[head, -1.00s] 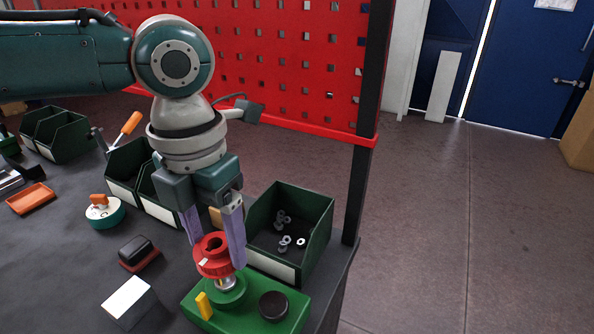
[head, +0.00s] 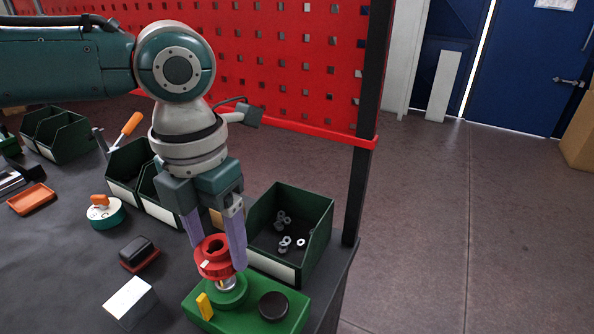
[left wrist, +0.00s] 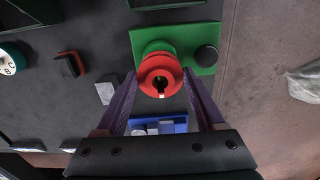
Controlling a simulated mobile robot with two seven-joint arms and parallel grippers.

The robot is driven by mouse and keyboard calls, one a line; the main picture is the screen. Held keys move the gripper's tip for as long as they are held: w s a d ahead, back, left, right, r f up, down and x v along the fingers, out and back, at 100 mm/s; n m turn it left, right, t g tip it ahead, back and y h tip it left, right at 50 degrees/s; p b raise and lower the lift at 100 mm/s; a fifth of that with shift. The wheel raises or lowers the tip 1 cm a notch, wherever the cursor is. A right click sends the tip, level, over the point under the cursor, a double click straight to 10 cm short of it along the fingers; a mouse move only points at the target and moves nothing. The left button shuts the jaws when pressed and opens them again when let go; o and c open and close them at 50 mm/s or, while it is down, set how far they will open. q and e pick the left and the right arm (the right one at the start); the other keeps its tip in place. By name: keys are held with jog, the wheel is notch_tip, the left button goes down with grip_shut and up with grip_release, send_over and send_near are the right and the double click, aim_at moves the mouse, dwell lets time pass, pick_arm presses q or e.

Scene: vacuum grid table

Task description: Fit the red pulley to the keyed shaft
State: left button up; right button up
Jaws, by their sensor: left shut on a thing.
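The red pulley (head: 213,268) is held between the fingers of my left gripper (head: 217,256), which is shut on it. In the left wrist view the pulley (left wrist: 149,71) shows its bore with a notch, facing the camera. Below it in the head view, a short metal shaft (head: 228,284) rises from a round green hub on the green base (head: 253,318). The pulley is over the shaft's upper part, slightly to the left in the picture; I cannot tell whether the shaft enters the bore. My right gripper is not in view.
On the green base are a yellow piece (head: 204,306) and a black round knob (head: 273,306). A green bin (head: 318,235) with nuts and bolts stands close behind. A white block (head: 129,301) and a black-and-red object (head: 138,254) lie left. A red perforated panel (head: 290,60) stands behind.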

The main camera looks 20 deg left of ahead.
pick_arm(q)
jog(key=shift+f+b, duration=1.45)
jog(key=shift+f, duration=0.6)
dwell(1.0)
dwell(0.5)
jog(key=o, duration=1.5)
jog(key=shift+r, duration=0.1)
notch_tip(320, 180, up, 8)
jog(key=shift+r, duration=0.9)
jog(key=shift+f, duration=0.1)
